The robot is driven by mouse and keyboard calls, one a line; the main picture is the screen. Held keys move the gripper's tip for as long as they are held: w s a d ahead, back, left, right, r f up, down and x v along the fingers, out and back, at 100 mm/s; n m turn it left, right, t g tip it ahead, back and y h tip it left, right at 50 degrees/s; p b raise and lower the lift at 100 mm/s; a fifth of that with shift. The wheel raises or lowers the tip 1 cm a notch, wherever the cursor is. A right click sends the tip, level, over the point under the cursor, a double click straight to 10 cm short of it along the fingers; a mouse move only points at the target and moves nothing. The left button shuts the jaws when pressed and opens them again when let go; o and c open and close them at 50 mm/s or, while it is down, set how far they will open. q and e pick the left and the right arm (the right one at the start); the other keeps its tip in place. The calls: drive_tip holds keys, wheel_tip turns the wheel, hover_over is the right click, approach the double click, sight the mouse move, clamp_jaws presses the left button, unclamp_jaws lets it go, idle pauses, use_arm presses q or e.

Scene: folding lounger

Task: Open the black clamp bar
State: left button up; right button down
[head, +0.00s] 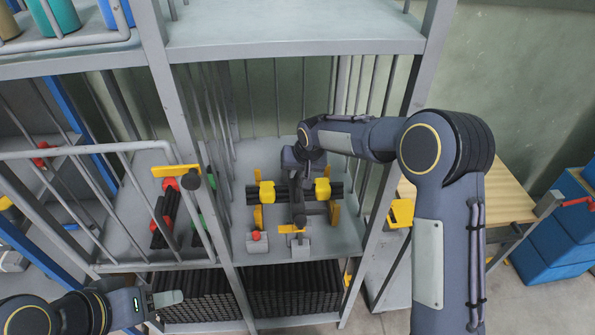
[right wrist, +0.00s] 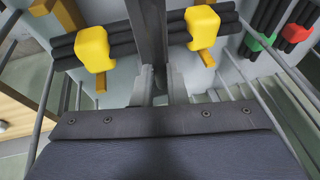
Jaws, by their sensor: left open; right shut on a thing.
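The black clamp bar (head: 298,206) crosses over a bundle of black rods (head: 265,192) in the middle compartment of the rack. In the right wrist view the bar (right wrist: 148,35) runs down between my finger pads. My right gripper (head: 299,172) reaches in from the right and is shut on the bar's far end; its fingers (right wrist: 162,88) show there from close up. Yellow sleeves (head: 322,188) sit around the rods on both sides of the bar. My left gripper (head: 166,299) is open and empty at the lower left, in front of the rack and away from the bar.
A grey rack post (head: 185,120) and a barred gate (head: 90,205) stand left of the compartment. A shelf (head: 295,32) lies above it. Stacked black rods (head: 290,288) fill the space below. A wooden table (head: 490,195) and blue boxes (head: 560,235) stand to the right.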

drive_tip(key=w+r+g+p, duration=0.1)
drive_tip(key=p, duration=0.1)
drive_tip(key=r+g+p, duration=0.1)
drive_tip(key=r+p, duration=0.1)
drive_tip(key=p, duration=0.1)
drive_tip(key=w+r+p, duration=0.1)
drive_tip(key=p, duration=0.1)
drive_tip(key=shift+w+r+g+p, duration=0.3)
drive_tip(key=shift+r+g+p, duration=0.05)
drive_tip(key=shift+g+p, duration=0.05)
drive_tip(key=shift+w+r+g+p, duration=0.25)
drive_tip(key=shift+w+g+p, duration=0.15)
drive_tip(key=shift+w+g, duration=0.1)
drive_tip(key=shift+w+r+g, duration=0.2)
drive_tip(key=shift+w+g, duration=0.1)
drive_tip(key=shift+w, duration=0.05)
drive_tip(key=shift+w+r+g, duration=0.15)
drive_tip(key=shift+r+g, duration=0.15)
drive_tip(key=c, duration=1.5)
unclamp_jaws()
drive_tip(key=shift+o, duration=0.2)
